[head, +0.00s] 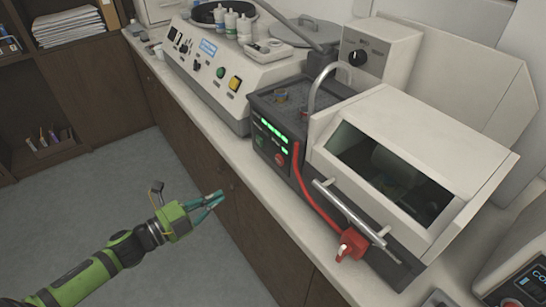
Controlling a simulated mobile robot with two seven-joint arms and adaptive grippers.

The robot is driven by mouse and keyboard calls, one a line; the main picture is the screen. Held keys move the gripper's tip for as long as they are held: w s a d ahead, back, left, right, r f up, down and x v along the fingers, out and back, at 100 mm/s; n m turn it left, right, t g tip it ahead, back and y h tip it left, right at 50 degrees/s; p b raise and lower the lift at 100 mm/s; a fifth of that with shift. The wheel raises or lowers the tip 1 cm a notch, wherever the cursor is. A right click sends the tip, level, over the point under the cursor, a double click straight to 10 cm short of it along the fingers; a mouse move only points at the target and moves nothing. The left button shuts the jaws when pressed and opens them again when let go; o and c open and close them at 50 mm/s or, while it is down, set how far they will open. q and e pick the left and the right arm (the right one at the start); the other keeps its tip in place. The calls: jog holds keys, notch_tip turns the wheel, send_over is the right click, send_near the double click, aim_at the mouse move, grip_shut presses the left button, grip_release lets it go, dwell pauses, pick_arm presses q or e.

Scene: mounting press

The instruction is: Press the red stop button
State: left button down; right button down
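A small round red button (280,160) sits low on the dark front panel (262,140) of the mounting press, below its lit green displays. My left gripper (221,198) has teal fingers that look parted, with nothing between them. It is in front of the counter and below its top, to the lower left of the panel and well apart from the button. My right gripper is out of view.
A red hose runs down to a red fitting (352,245) near a metal bar handle (345,212). A grinder-polisher (205,65) with green and yellow buttons stands left. Another device (525,285) is cut off at lower right. The floor (120,195) before the cabinets is clear.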

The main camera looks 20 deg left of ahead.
pick_arm(q)
notch_tip(320, 180, up, 3)
jog(key=d+m+h, duration=0.1)
jog(key=d+m, duration=0.1)
jog(key=p, duration=0.4)
send_near(278, 163)
jog(key=shift+g, duration=0.3)
jog(key=x, duration=0.7)
jog(key=shift+a+r, duration=0.1)
jog(key=shift+r, duration=0.1)
jog(key=shift+w+b, duration=0.1)
jog(key=shift+b, duration=0.2)
